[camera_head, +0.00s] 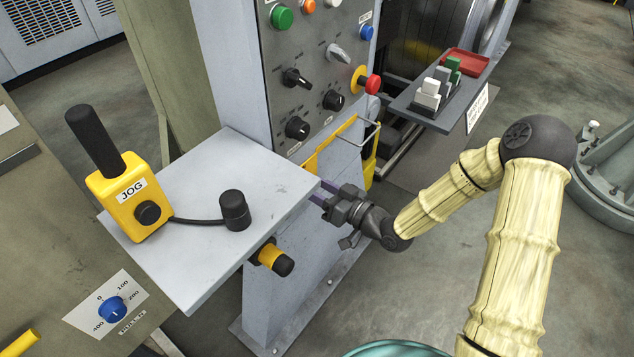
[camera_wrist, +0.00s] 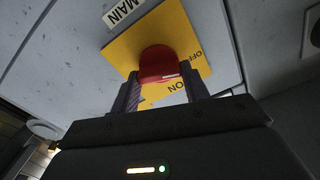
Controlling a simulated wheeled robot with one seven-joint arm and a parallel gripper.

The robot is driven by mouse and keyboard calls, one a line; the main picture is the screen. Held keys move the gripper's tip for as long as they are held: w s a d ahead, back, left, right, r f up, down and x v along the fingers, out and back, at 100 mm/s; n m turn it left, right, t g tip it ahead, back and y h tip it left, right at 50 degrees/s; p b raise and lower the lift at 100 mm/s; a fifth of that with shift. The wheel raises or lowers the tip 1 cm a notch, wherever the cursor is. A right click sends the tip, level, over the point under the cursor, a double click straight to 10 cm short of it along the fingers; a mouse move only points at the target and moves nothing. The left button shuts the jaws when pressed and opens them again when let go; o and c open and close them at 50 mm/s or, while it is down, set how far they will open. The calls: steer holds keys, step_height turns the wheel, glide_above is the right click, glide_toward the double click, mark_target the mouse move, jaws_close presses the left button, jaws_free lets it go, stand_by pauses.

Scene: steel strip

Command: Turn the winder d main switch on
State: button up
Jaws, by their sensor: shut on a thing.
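The red main switch (camera_wrist: 158,64) sits on a yellow square plate (camera_wrist: 122,52) with the words ON and OFF, beside a label reading MAIN (camera_wrist: 122,10). A small pale mark shows on the knob's lower edge, close to the word ON; I cannot tell for sure which setting it is at. My gripper (camera_wrist: 160,90) is shut on the red knob, one finger on each side. In the head view my gripper (camera_head: 322,193) reaches under the right edge of the grey shelf, by the cabinet; the switch is hidden there.
The grey shelf (camera_head: 190,265) holds a yellow JOG box (camera_head: 125,192) and a black capped part (camera_head: 234,209). A yellow-black knob (camera_head: 273,260) juts out below its front. A panel of knobs (camera_head: 320,80) and a wire-handled yellow holder (camera_head: 345,150) stand close above my gripper.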

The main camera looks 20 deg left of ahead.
steer(key=shift+w+d+f+m+p, duration=0.15)
steer(key=shift+m+p, duration=1.55)
steer(key=shift+m, duration=1.85)
steer(key=shift+w+a+f+m+p, duration=0.1)
steer(key=shift+m+p, duration=1.55)
steer(key=shift+m, duration=1.9)
steer(key=o, duration=1)
steer(key=shift+d, duration=0.1)
steer(key=shift+s, duration=0.1)
steer(key=v, duration=1.7)
steer(key=shift+s+d, duration=0.1)
steer(key=shift+d, duration=0.05)
